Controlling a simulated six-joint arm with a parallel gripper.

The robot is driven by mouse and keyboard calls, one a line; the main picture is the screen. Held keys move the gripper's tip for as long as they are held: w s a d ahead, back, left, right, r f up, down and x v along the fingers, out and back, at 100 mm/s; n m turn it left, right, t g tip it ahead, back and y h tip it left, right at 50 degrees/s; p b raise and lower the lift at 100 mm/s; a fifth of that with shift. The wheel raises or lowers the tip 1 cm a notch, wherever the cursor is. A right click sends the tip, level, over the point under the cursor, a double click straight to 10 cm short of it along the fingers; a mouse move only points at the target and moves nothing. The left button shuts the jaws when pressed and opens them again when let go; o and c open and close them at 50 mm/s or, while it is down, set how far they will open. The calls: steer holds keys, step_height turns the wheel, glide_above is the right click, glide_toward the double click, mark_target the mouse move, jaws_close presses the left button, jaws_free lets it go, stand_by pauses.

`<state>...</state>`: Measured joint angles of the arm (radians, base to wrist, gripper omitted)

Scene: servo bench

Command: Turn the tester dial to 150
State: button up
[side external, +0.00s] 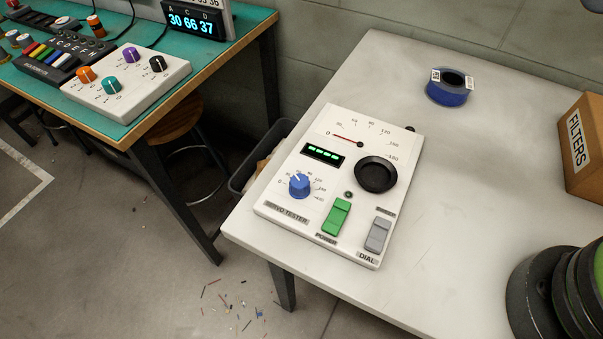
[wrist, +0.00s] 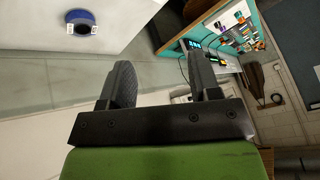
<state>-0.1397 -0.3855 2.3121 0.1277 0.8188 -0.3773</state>
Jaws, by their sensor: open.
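The servo tester (side external: 375,225) lies flat on the white bench, a white panel with its lettering facing up. Its blue dial knob (side external: 300,185) is at the lower left of the panel, with its white mark pointing up and left, toward the low numbers. The gauge needle (side external: 347,139) is red and points near 0. The small display (side external: 323,154) shows green dashes. My gripper (wrist: 162,78) is open and empty in the wrist view, away from the tester, which does not show there. The fingers are not in the side view.
A blue tape roll (side external: 446,92) and a FILTERS box (side external: 580,148) stand farther back. Bare bench surrounds the tester.

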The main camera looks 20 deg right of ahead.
steer(key=w+a+f+n+g, duration=0.2)
steer(key=w+a+f+n, duration=0.1)
steer(key=w+a+n, duration=0.15)
steer(key=n+g+y, duration=0.1)
steer(key=n+g, duration=0.2)
steer(key=n, duration=0.8)
glide_toward(301, 180)
steer(key=x, duration=0.9)
steer(key=shift+a+f, duration=0.2)
steer(key=shift+f, duration=0.05)
steer(key=shift+c, duration=0.2)
steer(key=c, duration=0.9)
steer(key=shift+o, duration=0.2)
